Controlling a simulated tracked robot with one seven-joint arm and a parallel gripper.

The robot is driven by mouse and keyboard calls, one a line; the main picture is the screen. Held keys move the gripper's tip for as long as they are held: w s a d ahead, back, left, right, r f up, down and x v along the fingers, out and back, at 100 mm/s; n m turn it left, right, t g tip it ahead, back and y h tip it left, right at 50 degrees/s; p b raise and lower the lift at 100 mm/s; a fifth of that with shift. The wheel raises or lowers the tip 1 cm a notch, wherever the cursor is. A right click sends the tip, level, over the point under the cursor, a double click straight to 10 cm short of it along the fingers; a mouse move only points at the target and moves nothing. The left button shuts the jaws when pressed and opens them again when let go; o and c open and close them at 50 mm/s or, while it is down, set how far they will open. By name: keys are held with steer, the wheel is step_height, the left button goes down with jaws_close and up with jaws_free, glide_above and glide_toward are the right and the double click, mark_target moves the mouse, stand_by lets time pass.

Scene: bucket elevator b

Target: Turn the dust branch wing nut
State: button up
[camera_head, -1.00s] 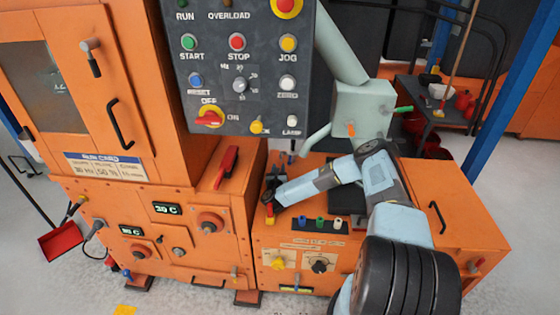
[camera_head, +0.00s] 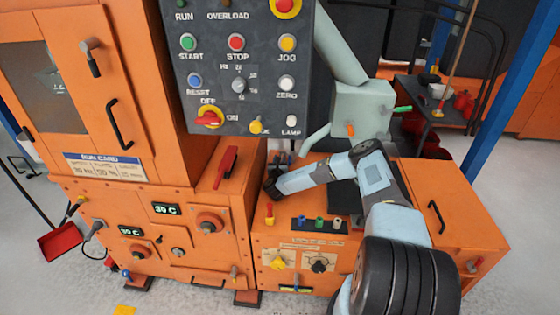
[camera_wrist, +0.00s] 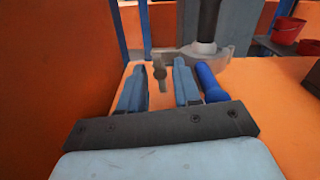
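My gripper (camera_wrist: 158,66) is open in the wrist view, its two blue fingers apart and pointing away. A small brass-grey piece (camera_wrist: 160,73), which may be the dust branch wing nut, shows between the fingertips with a gap on both sides. It stands by a grey metal fitting (camera_wrist: 228,62) with a dark upright pipe. In the head view my gripper (camera_head: 268,186) is at the back left of the low orange cabinet, beside the taller orange machine. The wing nut cannot be made out there.
A blue cylinder (camera_wrist: 210,84) lies close beside the right finger. An orange wall (camera_wrist: 50,80) rises on the left. In the head view a red-handled lever (camera_head: 269,213) and a row of coloured knobs (camera_head: 320,223) are in front of my gripper. The grey control panel (camera_head: 245,75) hangs above.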

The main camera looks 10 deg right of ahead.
jaws_close()
steer(key=shift+d, duration=0.15)
steer(key=shift+n, duration=0.3)
steer(key=shift+a+n, duration=0.15)
steer(key=shift+n, duration=1.2)
steer(key=shift+a+n, duration=0.1)
steer(key=shift+n, duration=1.25)
steer(key=shift+o, duration=0.4)
jaws_free()
